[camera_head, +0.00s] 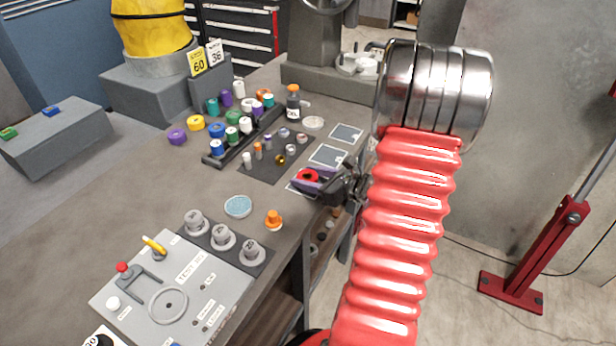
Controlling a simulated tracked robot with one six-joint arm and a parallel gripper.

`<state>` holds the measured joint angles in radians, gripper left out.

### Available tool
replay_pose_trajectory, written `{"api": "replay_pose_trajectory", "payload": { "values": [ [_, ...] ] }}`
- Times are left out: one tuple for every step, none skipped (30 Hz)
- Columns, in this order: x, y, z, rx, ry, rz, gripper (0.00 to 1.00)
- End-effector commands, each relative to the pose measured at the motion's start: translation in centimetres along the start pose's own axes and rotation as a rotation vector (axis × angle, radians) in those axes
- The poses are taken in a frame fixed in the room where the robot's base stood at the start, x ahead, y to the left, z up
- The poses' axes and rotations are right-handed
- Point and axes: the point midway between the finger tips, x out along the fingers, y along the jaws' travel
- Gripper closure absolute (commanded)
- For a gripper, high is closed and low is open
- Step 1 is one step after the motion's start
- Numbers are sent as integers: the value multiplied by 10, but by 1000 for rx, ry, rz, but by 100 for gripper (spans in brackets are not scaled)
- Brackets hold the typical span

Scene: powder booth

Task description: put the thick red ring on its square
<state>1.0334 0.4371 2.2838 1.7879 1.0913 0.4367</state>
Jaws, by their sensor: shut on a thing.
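My gripper (308,180) is at the right edge of the bench, with purple finger parts. It is shut on the red ring (306,175), which shows between the fingers. Three pale-outlined squares lie in a row along the bench's right edge: a far one (346,133), a middle one (327,156) and a near one (295,188). The near square is partly hidden by my gripper and the ring. The ring appears over or close to this near square; I cannot tell whether it touches the bench.
A dark mat (264,165) with several small parts lies left of the squares. A black rack (240,140) with coloured spools stands beyond it. A bottle (293,103), a blue dish (238,206), an orange cone (273,220) and a control panel (215,275) are also on the bench.

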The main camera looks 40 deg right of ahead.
Motion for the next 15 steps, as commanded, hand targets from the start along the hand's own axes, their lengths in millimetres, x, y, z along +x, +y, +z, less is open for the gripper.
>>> {"api": "replay_pose_trajectory", "payload": {
  "values": [
    [0,0,1,-1,-1,0,84],
    [0,0,1,-1,-2,0,84],
    [0,0,1,-1,-2,0,84],
    [0,0,1,-1,-2,0,84],
    [0,0,1,-1,-1,0,84],
    [0,0,0,-1,-1,0,84],
    [0,0,0,0,-1,0,84],
    [0,0,-1,0,0,0,53],
    [0,0,-1,0,0,0,51],
    [0,0,-1,0,0,0,48],
    [0,0,-1,0,0,0,46],
    [0,0,-1,0,0,0,44],
    [0,0,-1,0,0,0,41],
    [0,0,-1,0,0,0,39],
    [0,0,-1,0,-1,0,36]
  ]
}}
